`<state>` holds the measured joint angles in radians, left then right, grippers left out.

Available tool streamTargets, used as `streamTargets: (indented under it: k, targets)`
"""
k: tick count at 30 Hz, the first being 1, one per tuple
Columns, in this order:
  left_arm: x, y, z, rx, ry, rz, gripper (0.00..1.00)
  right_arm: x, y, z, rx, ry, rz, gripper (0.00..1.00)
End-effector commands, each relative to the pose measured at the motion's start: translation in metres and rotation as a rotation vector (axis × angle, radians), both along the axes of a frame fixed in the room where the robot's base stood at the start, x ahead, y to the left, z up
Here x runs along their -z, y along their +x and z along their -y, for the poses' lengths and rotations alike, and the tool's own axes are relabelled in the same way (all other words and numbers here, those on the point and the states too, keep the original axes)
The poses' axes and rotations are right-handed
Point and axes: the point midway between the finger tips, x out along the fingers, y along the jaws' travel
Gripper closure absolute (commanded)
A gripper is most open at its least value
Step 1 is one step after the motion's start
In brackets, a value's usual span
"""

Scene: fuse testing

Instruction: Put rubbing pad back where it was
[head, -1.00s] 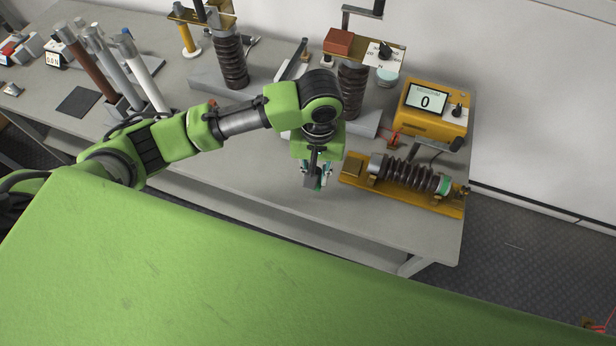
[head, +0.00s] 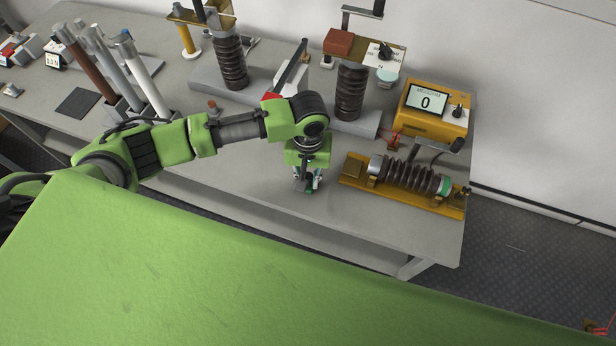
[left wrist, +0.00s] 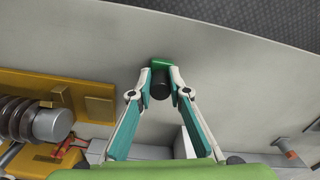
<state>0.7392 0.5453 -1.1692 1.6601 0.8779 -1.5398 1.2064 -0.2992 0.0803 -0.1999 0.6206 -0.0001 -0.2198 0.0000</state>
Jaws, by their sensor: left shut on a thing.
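My left gripper (head: 308,182) hangs over the front part of the grey table (head: 250,175), left of the yellow fixture. It is shut on the rubbing pad, which shows in the left wrist view as a green piece (left wrist: 160,63) with a dark round grip (left wrist: 160,86) between the fingertips (left wrist: 160,80). In the head view the pad is small and mostly hidden by the fingers. I cannot tell whether the pad touches the table. My right gripper is in neither view.
The yellow fixture (head: 350,182) with a ribbed insulator (head: 408,176) stands close on the right. A yellow meter (head: 428,120) reading 0 is behind it. Upright ribbed insulators (head: 230,62) stand at the back. Rods (head: 142,75) and a dark square (head: 77,102) are at left.

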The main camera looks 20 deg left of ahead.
Motion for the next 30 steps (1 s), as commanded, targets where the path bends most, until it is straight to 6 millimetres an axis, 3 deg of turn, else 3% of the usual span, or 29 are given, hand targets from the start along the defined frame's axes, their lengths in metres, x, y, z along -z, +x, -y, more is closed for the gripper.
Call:
streamTargets:
  k: [1,2,3,4,17,30]
  targets:
    - [0.001,0.000,0.000,-0.001,0.000,-0.001,1.00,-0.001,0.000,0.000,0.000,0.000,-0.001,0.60]
    - [0.001,0.000,0.000,-0.001,0.000,-0.001,0.78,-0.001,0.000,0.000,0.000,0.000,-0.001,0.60]
    - [0.001,0.000,0.000,0.000,0.000,0.000,0.68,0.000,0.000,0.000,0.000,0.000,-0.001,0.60]
    - [0.001,0.000,0.000,0.000,0.000,0.000,0.66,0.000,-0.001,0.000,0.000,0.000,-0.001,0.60]
    - [-0.007,0.000,0.000,0.000,-0.001,0.001,0.66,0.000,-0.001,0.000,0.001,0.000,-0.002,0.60]
    - [-0.094,0.001,0.001,0.001,-0.002,0.003,0.66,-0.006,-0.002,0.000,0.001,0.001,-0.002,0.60]
